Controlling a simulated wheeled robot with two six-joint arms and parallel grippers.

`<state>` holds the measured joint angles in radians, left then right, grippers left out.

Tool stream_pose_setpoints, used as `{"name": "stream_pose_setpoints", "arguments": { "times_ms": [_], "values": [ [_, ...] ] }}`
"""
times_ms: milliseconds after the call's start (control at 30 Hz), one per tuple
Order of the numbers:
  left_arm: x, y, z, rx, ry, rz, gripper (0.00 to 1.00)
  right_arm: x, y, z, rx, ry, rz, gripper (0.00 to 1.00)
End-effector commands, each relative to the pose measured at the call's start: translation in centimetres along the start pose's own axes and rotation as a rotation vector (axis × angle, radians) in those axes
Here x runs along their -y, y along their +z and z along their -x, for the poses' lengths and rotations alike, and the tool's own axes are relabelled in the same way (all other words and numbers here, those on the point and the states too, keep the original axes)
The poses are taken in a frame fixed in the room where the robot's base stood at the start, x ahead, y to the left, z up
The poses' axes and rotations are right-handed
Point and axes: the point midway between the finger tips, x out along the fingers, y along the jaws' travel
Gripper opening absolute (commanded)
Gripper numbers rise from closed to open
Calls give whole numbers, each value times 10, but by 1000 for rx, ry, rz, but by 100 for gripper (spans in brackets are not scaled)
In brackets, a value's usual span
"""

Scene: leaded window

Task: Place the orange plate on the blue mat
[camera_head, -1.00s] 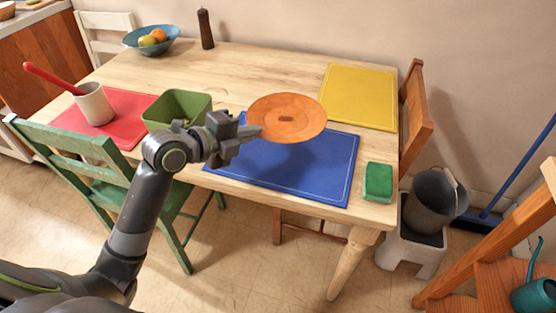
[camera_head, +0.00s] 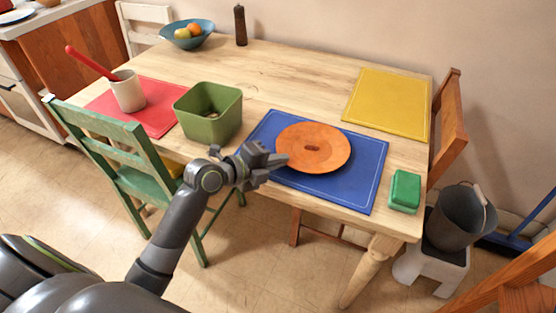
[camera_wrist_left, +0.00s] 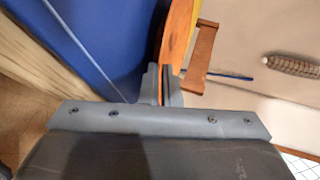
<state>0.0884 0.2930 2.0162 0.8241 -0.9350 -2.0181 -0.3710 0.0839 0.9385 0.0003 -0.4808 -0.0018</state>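The orange plate (camera_head: 322,158) is a flat round disc with a small dark mark at its centre. It lies over the blue mat (camera_head: 350,193) in the head view; I cannot tell whether it touches the mat. My left gripper (camera_head: 276,162) is at the plate's left edge, shut on its rim. In the left wrist view the plate (camera_wrist_left: 178,32) shows edge-on between the fingers (camera_wrist_left: 162,88), with the blue mat (camera_wrist_left: 85,40) to the left. My right gripper is not in view.
A green bin (camera_head: 208,112) stands left of the blue mat, and a green sponge-like block (camera_head: 404,191) lies right of it. A yellow mat (camera_head: 390,103) is behind. A red mat (camera_head: 157,113) with a cup (camera_head: 128,92) is at left. A green chair (camera_head: 140,165) stands in front.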

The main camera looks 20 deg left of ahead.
Motion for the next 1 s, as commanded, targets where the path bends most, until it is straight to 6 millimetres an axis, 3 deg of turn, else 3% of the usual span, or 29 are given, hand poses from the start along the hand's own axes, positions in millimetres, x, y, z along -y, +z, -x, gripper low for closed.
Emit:
{"name": "stream_pose_setpoints", "arguments": {
  "times_ms": [167,233,700,1000],
  "values": [
    [-2,0,-1,0,-1,-1,0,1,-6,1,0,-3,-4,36],
    [-1,0,0,0,0,0,12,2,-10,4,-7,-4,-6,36],
    [2,0,1,0,0,0,12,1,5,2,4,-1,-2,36],
    [-1,1,55,3,4,-6,12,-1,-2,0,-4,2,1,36]
  ]
}}
